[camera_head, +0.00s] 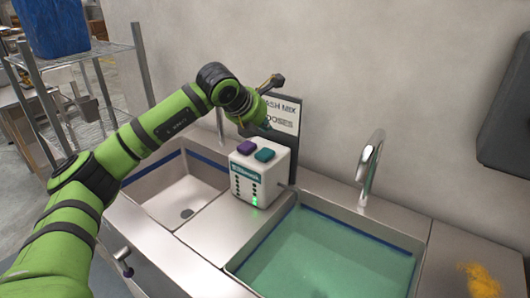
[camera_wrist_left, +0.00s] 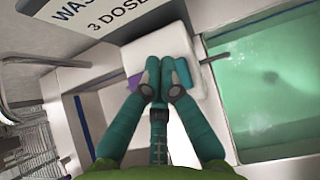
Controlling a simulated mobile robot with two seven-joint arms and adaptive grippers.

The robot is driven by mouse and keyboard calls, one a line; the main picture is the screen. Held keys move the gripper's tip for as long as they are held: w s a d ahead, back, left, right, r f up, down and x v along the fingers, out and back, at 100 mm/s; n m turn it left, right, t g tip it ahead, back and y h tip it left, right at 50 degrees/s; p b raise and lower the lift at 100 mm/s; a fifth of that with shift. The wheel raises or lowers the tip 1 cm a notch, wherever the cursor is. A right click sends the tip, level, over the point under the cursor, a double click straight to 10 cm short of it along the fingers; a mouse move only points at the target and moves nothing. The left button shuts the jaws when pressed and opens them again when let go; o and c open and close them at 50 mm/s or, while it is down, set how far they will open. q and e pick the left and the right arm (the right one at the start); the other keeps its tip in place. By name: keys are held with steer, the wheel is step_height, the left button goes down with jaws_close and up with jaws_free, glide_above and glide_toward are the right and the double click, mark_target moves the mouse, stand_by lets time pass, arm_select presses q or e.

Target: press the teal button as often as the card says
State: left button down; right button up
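A white dispenser box (camera_head: 267,179) stands on the ledge between two sinks. Its top bears a teal button (camera_head: 265,155) at right and a purple button (camera_head: 246,147) at left. Its front has a teal label, dark dots and a lit green light (camera_head: 254,201). A card (camera_head: 283,112) behind it reads "WASH MIX" and "3 DOSE…" in the left wrist view (camera_wrist_left: 112,18), where its end is cut off. My left gripper (camera_head: 266,124) is above the box; its fingertips (camera_wrist_left: 159,78) are together and empty. They partly hide the teal button (camera_wrist_left: 182,73) and purple button (camera_wrist_left: 133,83). My right gripper is out of view.
A sink of greenish liquid (camera_head: 335,262) lies to the right, with a curved tap (camera_head: 370,165) behind it. An empty sink (camera_head: 180,190) lies to the left. A wire shelf (camera_head: 75,55) with a blue bin (camera_head: 55,25) stands at far left.

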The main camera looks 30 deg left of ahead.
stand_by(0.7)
arm_select(q)
steer(key=r+h+p, duration=0.1)
steer(key=p, duration=0.1)
steer(key=r+h+p, duration=0.1)
steer(key=p, duration=0.2)
steer(key=r+g+h+p, duration=0.1)
steer(key=r+p, duration=0.1)
steer(key=shift+w+a+p, duration=0.1)
steer(key=shift+a+p, duration=0.2)
steer(key=shift+p, duration=0.1)
steer(key=shift+f, duration=0.1)
steer(key=b, duration=0.6)
glide_above(263, 153)
step_height(263, 153, down, 7)
steer(key=shift+f, duration=0.15)
steer(key=shift+f+b, duration=0.3)
steer(key=shift+f, duration=0.4)
steer(key=shift+f, duration=0.1)
steer(key=shift+f, duration=0.3)
